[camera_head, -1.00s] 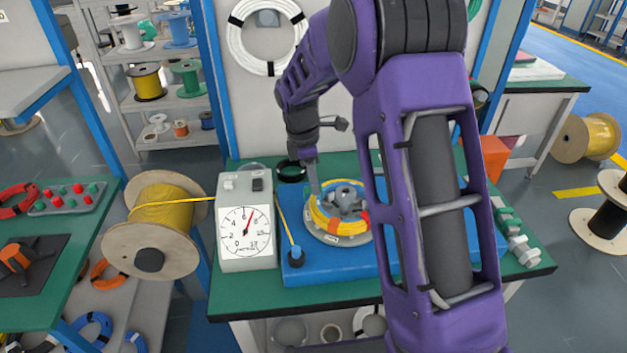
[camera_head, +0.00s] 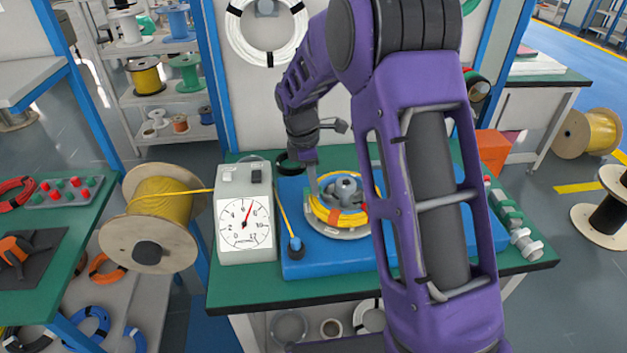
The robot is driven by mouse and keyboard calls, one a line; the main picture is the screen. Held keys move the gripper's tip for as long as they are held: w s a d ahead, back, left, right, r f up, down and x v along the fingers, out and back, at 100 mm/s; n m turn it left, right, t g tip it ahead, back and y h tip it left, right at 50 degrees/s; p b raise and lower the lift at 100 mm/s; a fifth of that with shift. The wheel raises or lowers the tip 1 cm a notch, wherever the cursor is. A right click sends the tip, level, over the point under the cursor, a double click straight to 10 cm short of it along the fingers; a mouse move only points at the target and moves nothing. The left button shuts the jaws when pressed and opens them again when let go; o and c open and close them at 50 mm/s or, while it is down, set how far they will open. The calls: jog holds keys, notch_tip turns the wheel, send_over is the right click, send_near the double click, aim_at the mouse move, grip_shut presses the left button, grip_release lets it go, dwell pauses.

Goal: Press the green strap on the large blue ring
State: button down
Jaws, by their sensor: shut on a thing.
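A yellow cable coil (camera_head: 325,215) lies around a grey former (camera_head: 344,188) on a blue base plate. An orange-red strap (camera_head: 334,217) crosses the coil at the front. I see no large blue ring on the plate. My gripper (camera_head: 313,190) points down at the coil's left rear edge, with its fingertips at coil height. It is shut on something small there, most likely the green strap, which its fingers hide. My forearm covers the coil's right side.
A dial gauge box (camera_head: 245,215) stands left of the blue base plate (camera_head: 300,263). A yellow cable runs from a large wooden spool (camera_head: 160,215) to the box. A black ring (camera_head: 290,164) lies behind the plate, and green and white parts (camera_head: 515,225) line the table's right side.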

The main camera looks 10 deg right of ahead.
jog(key=shift+f, duration=0.6)
dwell(1.4)
jog(key=c, duration=0.7)
grip_release()
notch_tip(320, 180, up, 6)
jog(key=p, duration=0.4)
jog(key=shift+p, duration=0.3)
jog(key=shift+r, duration=1.05)
